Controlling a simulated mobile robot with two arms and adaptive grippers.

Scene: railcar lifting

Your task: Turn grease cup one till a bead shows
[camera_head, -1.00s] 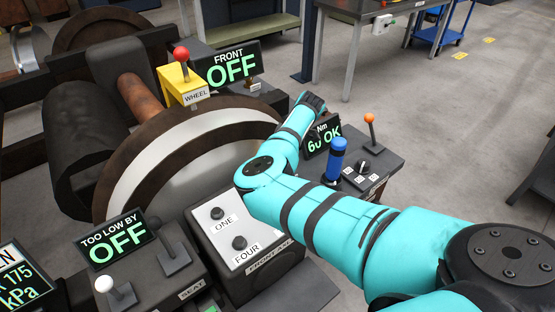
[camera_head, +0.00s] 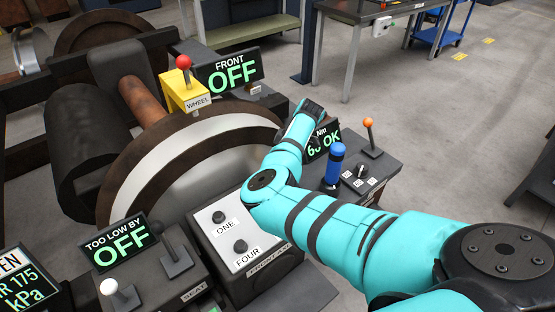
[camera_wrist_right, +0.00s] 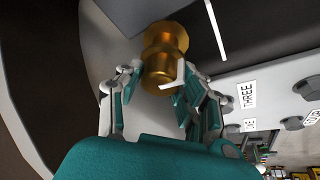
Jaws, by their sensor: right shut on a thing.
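A brass grease cup (camera_wrist_right: 163,50) with a stepped, faceted body stands at the top middle of the right wrist view. My right gripper (camera_wrist_right: 160,78) has its fingers on either side of it and is shut on it. A bent white strip crosses the cup's near end. I see no number on the cup and make out no bead. In the head view my right arm comes in from the right, and its fingers are not clearly visible. My left gripper is not in view.
A front panel (camera_head: 222,262) carries dark knobs marked ONE and FOUR. A THREE label (camera_wrist_right: 247,94) shows right of the cup. Around the wheel (camera_head: 140,165) are a yellow box with a red-knobbed lever (camera_head: 185,92), a blue handle (camera_head: 335,163) and an orange-knobbed lever (camera_head: 370,137).

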